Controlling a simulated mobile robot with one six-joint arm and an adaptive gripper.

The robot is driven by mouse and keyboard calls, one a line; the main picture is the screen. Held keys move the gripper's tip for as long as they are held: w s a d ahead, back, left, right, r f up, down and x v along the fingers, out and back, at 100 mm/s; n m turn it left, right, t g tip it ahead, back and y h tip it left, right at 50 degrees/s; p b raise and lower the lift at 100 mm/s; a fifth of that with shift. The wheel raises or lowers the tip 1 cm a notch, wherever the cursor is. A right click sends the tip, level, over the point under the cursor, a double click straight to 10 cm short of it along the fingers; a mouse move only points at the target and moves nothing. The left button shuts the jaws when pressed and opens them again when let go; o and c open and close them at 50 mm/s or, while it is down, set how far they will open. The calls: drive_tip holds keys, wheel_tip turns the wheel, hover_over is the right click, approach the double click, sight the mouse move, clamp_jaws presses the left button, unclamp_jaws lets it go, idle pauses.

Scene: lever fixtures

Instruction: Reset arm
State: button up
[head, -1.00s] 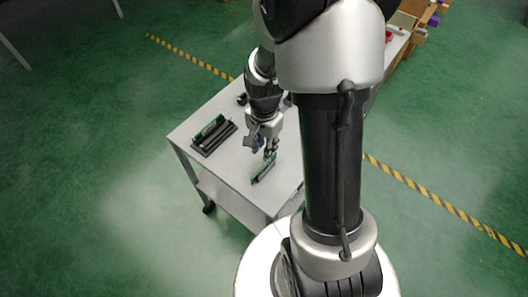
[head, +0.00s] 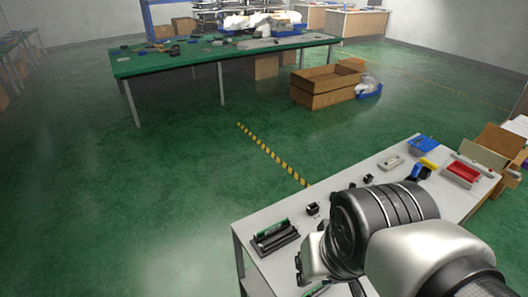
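My arm comes in from the lower right in the head view and bends down over the near grey table (head: 258,216). My gripper (head: 356,289) is at the bottom edge of the picture, mostly cut off and hidden by the wrist, so its opening and any contact do not show. A black fixture with a green strip (head: 276,238) lies on the table's left end, left of the wrist and apart from it. Part of another green and dark piece (head: 317,290) shows below the wrist, mostly cut off.
Small black parts (head: 312,209), a blue bin (head: 423,146) and a red bin (head: 462,173) sit farther along the table. Cardboard boxes (head: 497,145) stand at its right. Open green floor separates it from a cluttered green bench (head: 180,62) and an open carton (head: 325,86).

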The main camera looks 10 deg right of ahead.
drive_tip(key=shift+s+a+r+n+t, duration=0.15)
drive_tip(key=shift+s+a+r+n, duration=0.1)
drive_tip(key=shift+s+n, duration=0.3)
drive_tip(key=shift+s+a+r+n+t, duration=0.15)
drive_tip(key=shift+s+r+n, duration=0.15)
drive_tip(key=shift+s, duration=0.3)
